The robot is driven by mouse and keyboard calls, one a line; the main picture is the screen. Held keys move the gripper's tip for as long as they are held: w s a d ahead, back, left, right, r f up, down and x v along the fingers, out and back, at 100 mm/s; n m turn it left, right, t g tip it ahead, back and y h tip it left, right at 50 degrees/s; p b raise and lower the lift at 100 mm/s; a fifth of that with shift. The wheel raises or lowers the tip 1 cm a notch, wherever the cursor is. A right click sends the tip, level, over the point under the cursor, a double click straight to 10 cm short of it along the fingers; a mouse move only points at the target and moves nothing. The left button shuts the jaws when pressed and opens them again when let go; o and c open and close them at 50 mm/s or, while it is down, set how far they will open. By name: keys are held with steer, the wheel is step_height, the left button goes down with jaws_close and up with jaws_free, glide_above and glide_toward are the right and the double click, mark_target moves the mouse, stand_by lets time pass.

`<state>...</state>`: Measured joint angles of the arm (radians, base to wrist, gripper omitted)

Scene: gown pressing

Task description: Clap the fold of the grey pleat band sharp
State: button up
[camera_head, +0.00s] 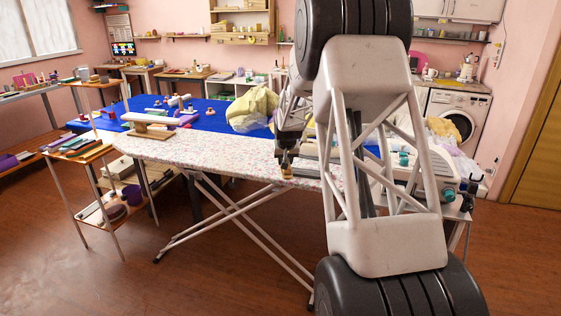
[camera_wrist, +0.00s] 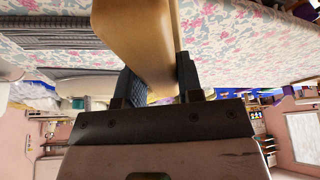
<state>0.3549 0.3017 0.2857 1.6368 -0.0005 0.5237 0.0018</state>
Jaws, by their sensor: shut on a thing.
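My gripper (camera_wrist: 157,72) is shut on a pale wooden block (camera_wrist: 138,30), the clapper, with one dark finger on each side of it. In the head view my gripper (camera_head: 286,165) is low over the flowered ironing board, and a small part of the wooden block (camera_head: 287,174) shows below it. The grey pleat band (camera_wrist: 62,32) lies on the board beside the block in the wrist view, with dark stripes along it. Whether the block touches the board is unclear.
The flowered ironing board (camera_head: 225,158) is clear left of my gripper. A small padded wooden stand (camera_head: 150,124) is at its left end. A blue table (camera_head: 205,110) behind holds a yellow cloth heap (camera_head: 253,108) and small items. A shelf rack (camera_head: 95,150) stands at left.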

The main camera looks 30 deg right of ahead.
steer(key=d+n, duration=0.1)
steer(key=d+n+y, duration=0.1)
steer(key=d+n, duration=0.1)
steer(key=shift+s+d+r, duration=0.1)
steer(key=shift+s+r, duration=0.15)
steer(key=shift+s, duration=0.05)
steer(key=d+n, duration=0.1)
steer(key=d+n+y, duration=0.1)
steer(key=n, duration=0.1)
steer(key=d+r+n+y, duration=0.1)
steer(key=n, duration=0.1)
steer(key=shift+s+d, duration=0.15)
steer(key=shift+s, duration=0.1)
steer(key=d+n, duration=0.1)
steer(key=n, duration=0.1)
steer(key=d+r+n+g+y, duration=0.1)
steer(key=n, duration=0.1)
steer(key=d+n+y, duration=0.1)
steer(key=d, duration=0.1)
steer(key=shift+s+r+n, duration=0.15)
steer(key=shift+r+n, duration=0.25)
glide_above(305, 171)
steer(key=s+d, duration=0.1)
steer(key=shift+f, duration=2.75)
steer(key=shift+f, duration=0.65)
steer(key=shift+s+f, duration=0.1)
steer(key=shift+f, duration=0.35)
stand_by(0.3)
